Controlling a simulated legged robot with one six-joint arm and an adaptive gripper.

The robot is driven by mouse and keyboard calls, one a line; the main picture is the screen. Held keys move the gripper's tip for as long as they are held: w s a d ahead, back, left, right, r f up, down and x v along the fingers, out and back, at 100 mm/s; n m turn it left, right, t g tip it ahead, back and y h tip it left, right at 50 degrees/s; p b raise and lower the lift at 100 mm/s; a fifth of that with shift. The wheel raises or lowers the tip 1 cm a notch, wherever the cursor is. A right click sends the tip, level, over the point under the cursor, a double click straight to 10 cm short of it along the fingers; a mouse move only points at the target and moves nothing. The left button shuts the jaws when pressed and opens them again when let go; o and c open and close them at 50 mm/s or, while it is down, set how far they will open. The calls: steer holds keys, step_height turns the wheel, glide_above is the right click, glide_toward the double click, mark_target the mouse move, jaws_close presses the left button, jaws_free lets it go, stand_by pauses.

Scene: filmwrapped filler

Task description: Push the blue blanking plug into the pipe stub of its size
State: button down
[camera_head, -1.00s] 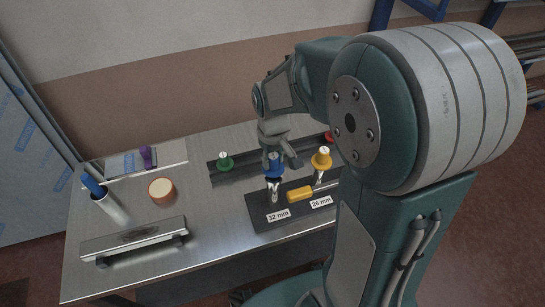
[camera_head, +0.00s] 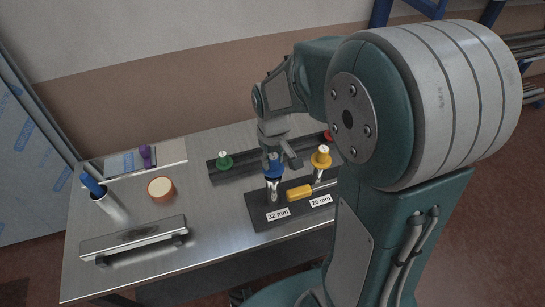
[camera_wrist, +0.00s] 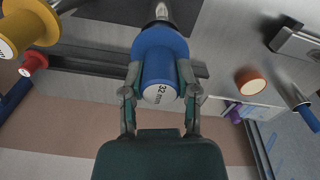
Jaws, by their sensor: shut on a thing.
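My gripper (camera_head: 279,160) is shut on the blue blanking plug (camera_head: 273,171), one finger on each side of its body. In the wrist view my gripper (camera_wrist: 160,95) holds the blue plug (camera_wrist: 160,52), whose near end reads 32 mm. The metal pipe stub (camera_head: 273,191) beside the 32 mm label stands right below the plug, and its end (camera_wrist: 162,11) shows beyond the plug's flange. The plug looks in line with the stub; I cannot tell whether it has entered. A yellow plug (camera_head: 321,158) sits at the other stub (camera_head: 318,177), by the 26 mm label.
A yellow block (camera_head: 299,192) lies between the stubs on the dark base plate (camera_head: 262,223). A green plug (camera_head: 224,160) and a partly hidden red plug (camera_head: 329,136) are on the dark rail behind. A tape roll (camera_head: 161,188), a cup (camera_head: 112,209) and a metal bar (camera_head: 133,240) stand left.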

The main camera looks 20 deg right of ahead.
steer(key=shift+f, duration=1.35)
steer(key=shift+c, duration=1.4)
jaws_free()
steer(key=shift+o, duration=1.4)
steer(key=shift+r, duration=3.95)
